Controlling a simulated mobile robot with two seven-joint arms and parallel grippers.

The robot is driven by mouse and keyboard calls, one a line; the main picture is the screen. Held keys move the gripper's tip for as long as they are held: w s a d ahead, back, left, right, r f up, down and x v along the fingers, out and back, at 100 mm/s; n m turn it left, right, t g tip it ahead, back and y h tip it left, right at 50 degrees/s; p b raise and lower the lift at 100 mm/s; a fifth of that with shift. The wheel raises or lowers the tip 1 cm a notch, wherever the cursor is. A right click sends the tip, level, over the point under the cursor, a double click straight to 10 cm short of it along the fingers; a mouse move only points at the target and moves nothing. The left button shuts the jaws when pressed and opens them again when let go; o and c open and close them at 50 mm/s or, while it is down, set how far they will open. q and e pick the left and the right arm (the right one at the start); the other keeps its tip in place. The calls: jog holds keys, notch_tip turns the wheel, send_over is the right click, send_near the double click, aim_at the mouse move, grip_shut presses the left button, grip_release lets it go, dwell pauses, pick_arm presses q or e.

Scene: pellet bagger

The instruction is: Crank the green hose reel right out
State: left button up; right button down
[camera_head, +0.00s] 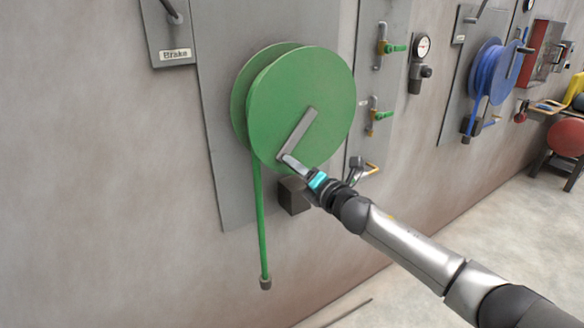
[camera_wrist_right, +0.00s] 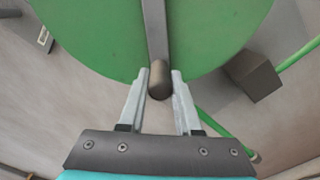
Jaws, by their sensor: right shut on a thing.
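The green hose reel (camera_head: 325,92) is mounted on a grey wall panel in the head view. Its grey crank arm (camera_head: 299,132) runs from the reel's middle down to the left. My right gripper (camera_head: 287,160) is at the crank's lower end, near the reel's bottom edge. In the right wrist view the dark crank knob (camera_wrist_right: 160,80) sits between the two fingers, and the gripper is shut on it. The green hose (camera_head: 261,215) hangs from the reel's left side and ends in a dark nozzle (camera_head: 265,283). My left gripper is not in view.
A dark block (camera_head: 293,195) sticks out below the reel, close to my right gripper. A lever labelled Brake (camera_head: 174,55) is at upper left. Green-handled valves (camera_head: 384,47) and a gauge (camera_head: 422,46) are to the right, with a blue reel (camera_head: 492,73) farther along the wall.

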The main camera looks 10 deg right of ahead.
jog(key=shift+d+f, duration=0.15)
jog(key=shift+f, duration=0.05)
dwell(0.3)
jog(key=c, duration=0.6)
grip_release()
jog(key=b+v, duration=0.1)
jog(key=v, duration=1.4)
jog(key=shift+r, duration=0.1)
